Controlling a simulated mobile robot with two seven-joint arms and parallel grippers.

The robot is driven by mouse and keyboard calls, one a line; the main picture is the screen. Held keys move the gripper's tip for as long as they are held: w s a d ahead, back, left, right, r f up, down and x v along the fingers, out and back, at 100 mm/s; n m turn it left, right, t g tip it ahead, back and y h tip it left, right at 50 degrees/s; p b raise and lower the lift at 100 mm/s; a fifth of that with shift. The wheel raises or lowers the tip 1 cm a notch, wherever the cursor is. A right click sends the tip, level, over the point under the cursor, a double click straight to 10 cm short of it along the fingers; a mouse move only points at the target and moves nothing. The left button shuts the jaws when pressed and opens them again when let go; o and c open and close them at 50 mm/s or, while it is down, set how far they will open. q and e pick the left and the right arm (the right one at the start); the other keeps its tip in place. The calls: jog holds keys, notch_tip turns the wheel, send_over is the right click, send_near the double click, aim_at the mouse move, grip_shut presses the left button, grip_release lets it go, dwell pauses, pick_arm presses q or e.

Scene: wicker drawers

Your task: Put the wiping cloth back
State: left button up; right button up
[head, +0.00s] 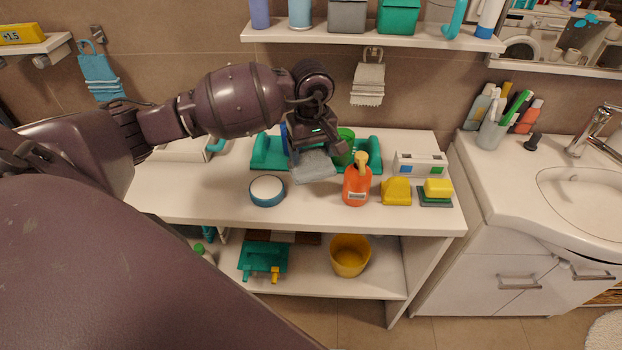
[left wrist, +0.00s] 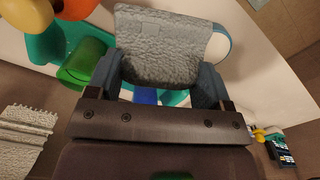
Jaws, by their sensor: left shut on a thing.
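The grey wiping cloth (head: 315,169) is a flat rough-textured piece at the fingertips of my left gripper (head: 308,148), above the middle of the white counter. In the left wrist view the cloth (left wrist: 165,45) spans the space between and beyond the two fingers of the left gripper (left wrist: 163,82), which is shut on it. I cannot tell whether its lower edge touches the counter. A teal tray (head: 268,152) lies behind and partly hidden by the gripper. My right gripper is not in view.
A green cup (head: 345,146), an orange pump bottle (head: 356,187), a round white-and-blue container (head: 267,190) and yellow sponges (head: 396,191) stand close around. A pale towel (head: 368,84) hangs on a wall hook, a blue one (head: 101,78) at left. The counter's front left is clear.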

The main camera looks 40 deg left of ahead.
aim_at(312, 168)
pick_arm(q)
notch_tip(312, 168, down, 5)
jog(key=shift+f, duration=0.2)
notch_tip(312, 168, down, 4)
jog(key=shift+r, duration=0.1)
jog(key=shift+f, duration=0.2)
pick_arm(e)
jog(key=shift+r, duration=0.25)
